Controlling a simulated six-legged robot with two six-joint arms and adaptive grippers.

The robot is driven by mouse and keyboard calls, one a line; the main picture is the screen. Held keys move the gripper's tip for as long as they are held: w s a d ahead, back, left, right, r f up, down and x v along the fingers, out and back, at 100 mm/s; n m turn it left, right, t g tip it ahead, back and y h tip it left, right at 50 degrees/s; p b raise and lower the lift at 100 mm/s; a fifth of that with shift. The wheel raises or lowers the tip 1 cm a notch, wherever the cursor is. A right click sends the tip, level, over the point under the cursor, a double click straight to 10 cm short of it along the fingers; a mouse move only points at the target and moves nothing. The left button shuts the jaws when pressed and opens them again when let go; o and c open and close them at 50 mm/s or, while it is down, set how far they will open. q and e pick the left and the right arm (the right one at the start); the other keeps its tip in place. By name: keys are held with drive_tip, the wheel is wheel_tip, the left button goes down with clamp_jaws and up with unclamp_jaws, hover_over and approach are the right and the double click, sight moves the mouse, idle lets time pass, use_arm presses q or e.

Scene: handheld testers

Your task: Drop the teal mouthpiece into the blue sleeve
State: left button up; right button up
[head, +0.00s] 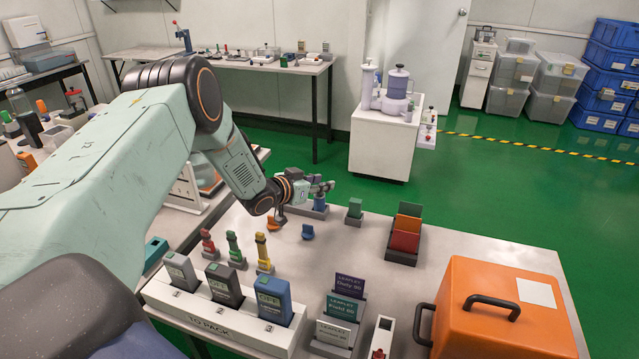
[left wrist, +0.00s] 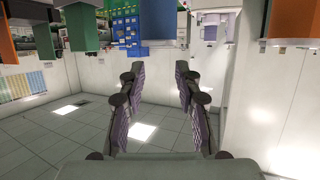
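My left gripper (head: 320,187) reaches over the far edge of the table. In the left wrist view its fingers (left wrist: 155,72) are apart with nothing between them. A small blue upright piece in a grey stand, which looks like the blue sleeve (head: 320,203), is just below the fingers and partly hidden by them. On the table nearer me lie a small orange piece (head: 273,225) and a small blue piece (head: 308,231), shaped like mouthpieces. I cannot make out a clearly teal mouthpiece. My right gripper is not in view.
A green upright piece (head: 354,212) and a rack of coloured cards (head: 407,230) stand to the right. A tray of testers (head: 222,325), leaflet stands (head: 340,320) and an orange case (head: 505,310) are nearer.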

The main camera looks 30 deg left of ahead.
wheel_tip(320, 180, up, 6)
drive_tip(key=p, duration=0.5)
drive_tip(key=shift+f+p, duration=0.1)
drive_tip(key=shift+p, duration=0.25)
